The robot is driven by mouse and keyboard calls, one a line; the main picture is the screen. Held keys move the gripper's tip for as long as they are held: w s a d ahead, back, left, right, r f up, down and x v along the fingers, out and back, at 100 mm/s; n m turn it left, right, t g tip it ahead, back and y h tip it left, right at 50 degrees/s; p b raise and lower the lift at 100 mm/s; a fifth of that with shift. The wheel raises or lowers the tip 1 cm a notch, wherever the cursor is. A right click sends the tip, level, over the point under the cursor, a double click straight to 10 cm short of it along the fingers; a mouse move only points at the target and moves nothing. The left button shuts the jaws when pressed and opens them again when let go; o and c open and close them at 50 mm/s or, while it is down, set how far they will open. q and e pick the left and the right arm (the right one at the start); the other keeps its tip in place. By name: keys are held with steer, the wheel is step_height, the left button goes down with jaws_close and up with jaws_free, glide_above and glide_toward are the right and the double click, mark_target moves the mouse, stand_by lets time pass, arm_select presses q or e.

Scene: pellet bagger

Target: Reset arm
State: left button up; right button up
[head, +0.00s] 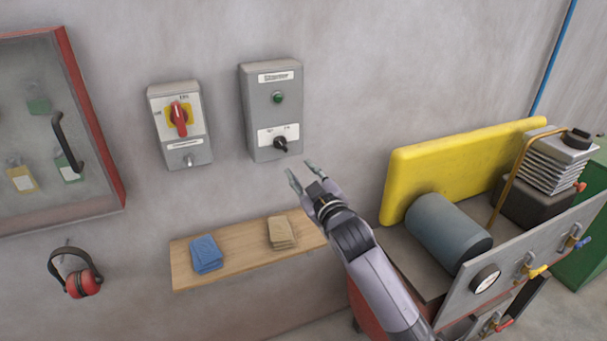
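My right gripper (302,175) is in the middle of the head view, at the end of my arm coming up from the lower right. Its two fingers are spread apart with nothing between them. It is in front of the wall, just below and to the right of a grey control box (272,112) with a green light (278,97) and a black selector knob (281,144). The fingertips look apart from the knob. My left gripper is not in view.
A switch box (180,125) with a red rotary handle is to the left. A wooden shelf (230,262) below holds blue cloths (206,253) and tan cloths (281,232). Ear defenders (80,275) and a glass-front cabinet (45,130) are at left. Machinery with a grey cylinder (445,232) and yellow panel (455,165) stands right.

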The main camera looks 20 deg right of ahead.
stand_by(0.3)
steer(key=s+d+f+m+g+b, duration=0.1)
steer(key=s+f+g, duration=0.2)
steer(key=f, duration=1.5)
steer(key=s+f+m+g+b, duration=0.1)
steer(key=s+f+g+b, duration=0.2)
steer(key=f, duration=1.6)
steer(key=s+f+g, duration=0.5)
steer(key=s+f, duration=1.1)
steer(key=f, duration=0.4)
steer(key=s+f+g+b, duration=0.1)
steer(key=s+f, duration=0.5)
steer(key=s, duration=0.6)
steer(key=s+f+m+g+b, duration=0.1)
steer(key=s+f+g, duration=0.2)
steer(key=s, duration=0.9)
steer(key=s+f+m+g+b, duration=0.1)
steer(key=s+f+g, duration=0.1)
steer(key=s+f, duration=0.6)
steer(key=s+a, duration=0.1)
steer(key=s, duration=0.3)
steer(key=shift+f+h, duration=0.3)
